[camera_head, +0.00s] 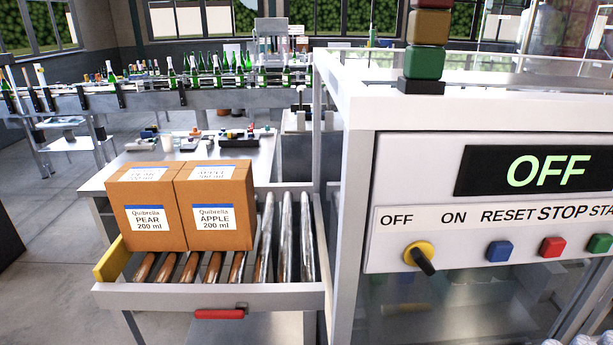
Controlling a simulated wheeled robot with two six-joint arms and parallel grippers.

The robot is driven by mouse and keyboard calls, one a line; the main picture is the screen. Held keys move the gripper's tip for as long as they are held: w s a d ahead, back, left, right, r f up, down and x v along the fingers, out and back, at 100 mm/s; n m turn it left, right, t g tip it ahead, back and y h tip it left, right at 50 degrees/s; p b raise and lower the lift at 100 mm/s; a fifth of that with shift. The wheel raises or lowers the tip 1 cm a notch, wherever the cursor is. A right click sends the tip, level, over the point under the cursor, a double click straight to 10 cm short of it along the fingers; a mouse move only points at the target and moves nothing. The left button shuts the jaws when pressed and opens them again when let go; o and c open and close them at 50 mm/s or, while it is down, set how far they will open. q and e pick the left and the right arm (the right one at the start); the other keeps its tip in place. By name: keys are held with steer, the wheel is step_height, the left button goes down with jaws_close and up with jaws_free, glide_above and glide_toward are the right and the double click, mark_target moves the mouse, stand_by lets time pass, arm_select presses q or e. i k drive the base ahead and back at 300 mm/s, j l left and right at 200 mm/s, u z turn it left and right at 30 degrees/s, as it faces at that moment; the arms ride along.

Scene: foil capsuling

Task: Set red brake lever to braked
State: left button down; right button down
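The red brake lever (219,314) is a short red bar on the front face of the roller table (275,299), low in the view and left of the machine cabinet. It looks level. Nothing is touching it. No marking for braked or released shows beside it. Neither of my grippers is in the head view.
The cabinet at right has a yellow-black switch (420,257), several push buttons and an OFF display (546,170). Open floor lies at left.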

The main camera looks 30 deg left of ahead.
mark_target(241, 309)
steer(key=u, duration=1.45)
